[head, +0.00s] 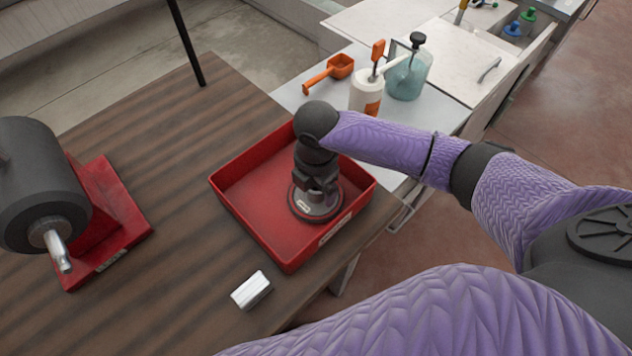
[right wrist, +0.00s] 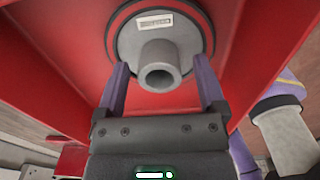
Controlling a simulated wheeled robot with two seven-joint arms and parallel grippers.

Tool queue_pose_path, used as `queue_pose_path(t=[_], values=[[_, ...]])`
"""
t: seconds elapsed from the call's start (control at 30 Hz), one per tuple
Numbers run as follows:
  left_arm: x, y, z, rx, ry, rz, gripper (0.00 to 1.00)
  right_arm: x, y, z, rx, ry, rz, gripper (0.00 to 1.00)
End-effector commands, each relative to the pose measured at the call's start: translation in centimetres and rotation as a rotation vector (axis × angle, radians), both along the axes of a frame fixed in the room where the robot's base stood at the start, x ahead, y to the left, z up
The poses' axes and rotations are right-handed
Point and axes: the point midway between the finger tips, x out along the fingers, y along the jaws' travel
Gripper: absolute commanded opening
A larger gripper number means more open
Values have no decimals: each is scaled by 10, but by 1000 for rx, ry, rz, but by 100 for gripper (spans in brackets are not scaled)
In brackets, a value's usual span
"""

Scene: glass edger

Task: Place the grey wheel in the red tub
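The grey wheel (head: 321,213) is a round disc with a dark rim, a small label and a hub. It lies in the red tub (head: 250,232), toward its right side, and looks flat on the floor. In the right wrist view the wheel (right wrist: 190,45) shows hub up against red. My right gripper (head: 317,186) points down into the tub over the wheel. In the right wrist view its two fingers (right wrist: 161,88) stand apart on either side of the hub, with gaps, so it is open. My left gripper is not in view.
A dark grey machine (head: 42,180) on a red base stands on the wooden table (head: 170,150) at left. A white block (head: 251,290) lies in front of the tub. An orange scoop (head: 330,72), a white bottle (head: 366,94) and a teal jar (head: 408,78) stand behind.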

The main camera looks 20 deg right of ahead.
Motion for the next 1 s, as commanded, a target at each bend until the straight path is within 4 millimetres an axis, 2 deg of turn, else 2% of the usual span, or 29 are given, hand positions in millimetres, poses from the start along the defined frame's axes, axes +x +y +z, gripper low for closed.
queue_pose_path(t=[0.17,0.27,0.5,0.6,0.73,1.0], values=[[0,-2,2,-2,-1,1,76,0,0,5,0,-1,0,89],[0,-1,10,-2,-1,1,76,1,0,25,0,-4,0,89],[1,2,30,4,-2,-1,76,1,0,93,2,-5,0,89],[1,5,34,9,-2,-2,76,0,0,111,1,-3,-1,89],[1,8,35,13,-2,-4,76,0,0,121,0,-1,0,89],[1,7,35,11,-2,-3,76,0,0,121,1,0,-1,89]])
